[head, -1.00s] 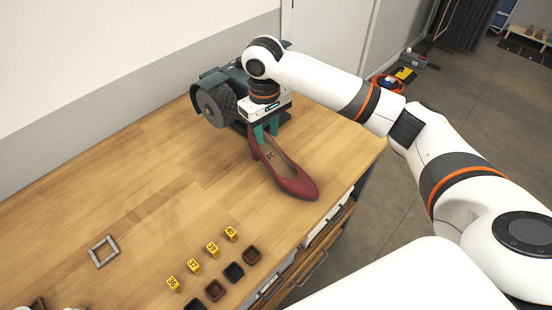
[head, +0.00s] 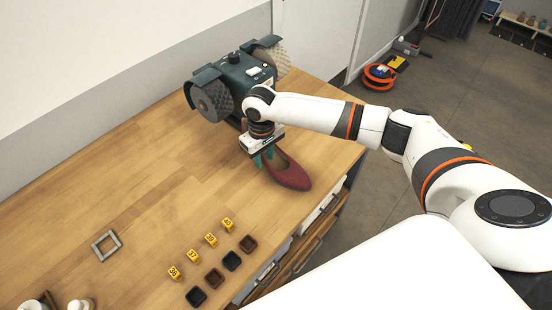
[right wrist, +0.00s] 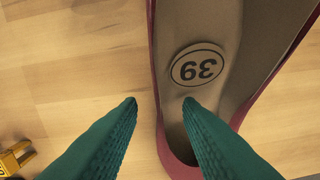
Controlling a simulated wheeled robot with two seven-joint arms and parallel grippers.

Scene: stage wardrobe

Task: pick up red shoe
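The red shoe (head: 292,178) lies on the wooden workbench near its right edge, toe toward the front right. My right gripper (head: 263,160) is down at its heel end and hides part of it in the head view. In the right wrist view, the shoe's insole (right wrist: 203,38) carries a round label reading 39. The two green fingertips (right wrist: 160,101) are apart, one over the inside of the shoe and one outside, with the side wall between them. A gap shows around the wall. My left gripper is not in view.
A dark bench grinder (head: 243,75) with two wheels stands just behind my right gripper. Yellow numbered tags (head: 211,240) and small dark trays (head: 232,261) line the front. A grey square frame (head: 106,245) lies at left. The middle of the bench (head: 150,190) is clear.

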